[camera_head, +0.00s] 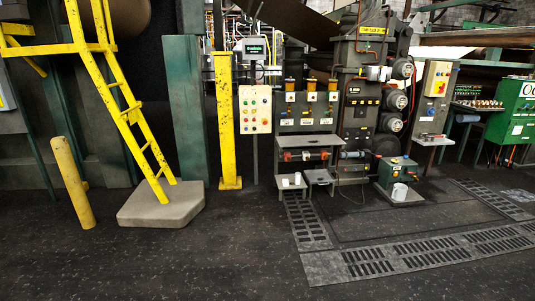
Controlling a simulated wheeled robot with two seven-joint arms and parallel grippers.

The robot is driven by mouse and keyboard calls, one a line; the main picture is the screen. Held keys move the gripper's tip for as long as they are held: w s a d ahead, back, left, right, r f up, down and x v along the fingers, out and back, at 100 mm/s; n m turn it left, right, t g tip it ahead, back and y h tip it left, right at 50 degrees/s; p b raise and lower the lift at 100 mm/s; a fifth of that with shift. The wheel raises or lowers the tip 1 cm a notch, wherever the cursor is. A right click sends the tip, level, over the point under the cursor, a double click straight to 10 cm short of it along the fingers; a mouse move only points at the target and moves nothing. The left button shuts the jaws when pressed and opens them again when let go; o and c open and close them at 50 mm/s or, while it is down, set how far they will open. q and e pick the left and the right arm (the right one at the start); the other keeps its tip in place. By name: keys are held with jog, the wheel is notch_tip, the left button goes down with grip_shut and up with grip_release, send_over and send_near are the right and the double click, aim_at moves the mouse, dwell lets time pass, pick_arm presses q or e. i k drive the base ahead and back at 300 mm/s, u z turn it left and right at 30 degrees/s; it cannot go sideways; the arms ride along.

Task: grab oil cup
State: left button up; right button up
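Several small cup-like items are in view, and I cannot tell which is the oil cup. A white cup (399,192) is at the front of a low dark green machine box (398,174) on the floor at right of centre. Two small white items (297,178) sit on a low grey stand in the middle. Three small amber containers (311,84) are in a row higher up on the machine panel behind. All are far off and small. Neither of my grippers shows in this view.
A yellow ladder (130,105) stands on a concrete block (161,204) at left, beside a leaning yellow post (72,182). A yellow column (225,120) and button panel (255,109) stand at centre. Floor grates (435,250) lie at right. The dark floor (180,265) in front is clear.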

aim_at(298, 177)
jog(key=z, duration=0.65)
jog(key=i, duration=2.4)
jog(key=z, duration=0.45)
jog(key=i, duration=2.8)
jog(key=u, duration=0.45)
jog(key=i, duration=0.55)
jog(key=u, duration=0.1)
